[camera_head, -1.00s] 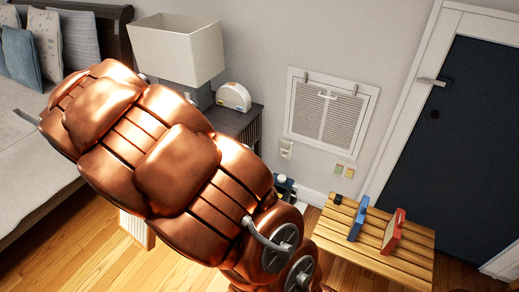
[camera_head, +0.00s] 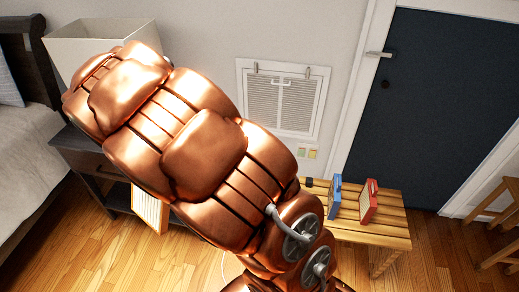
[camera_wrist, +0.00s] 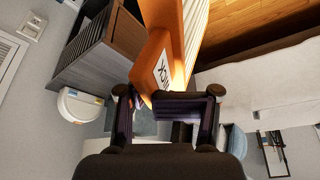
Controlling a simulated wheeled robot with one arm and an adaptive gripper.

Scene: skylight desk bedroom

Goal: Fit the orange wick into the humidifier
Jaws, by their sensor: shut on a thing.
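The orange wick is a flat block with an orange frame and a pale pleated face. In the head view the wick (camera_head: 150,208) shows below my arm, in front of the nightstand. In the wrist view the wick (camera_wrist: 153,62), with dark lettering, reaches up and away from between the fingers. My gripper (camera_wrist: 168,95) is shut on its near end; my arm hides the gripper in the head view. A white round-topped device (camera_wrist: 82,105) shows at the left of the wrist view; I cannot tell if it is the humidifier. My arm hides that spot in the head view.
A dark nightstand (camera_head: 85,155) and a lampshade (camera_head: 95,50) stand at the left beside the bed (camera_head: 35,150). A slatted wooden bench (camera_head: 385,230) with a blue box (camera_head: 335,195) and a red box (camera_head: 369,202) stands right. Stools are at the far right. Floor is clear in front.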

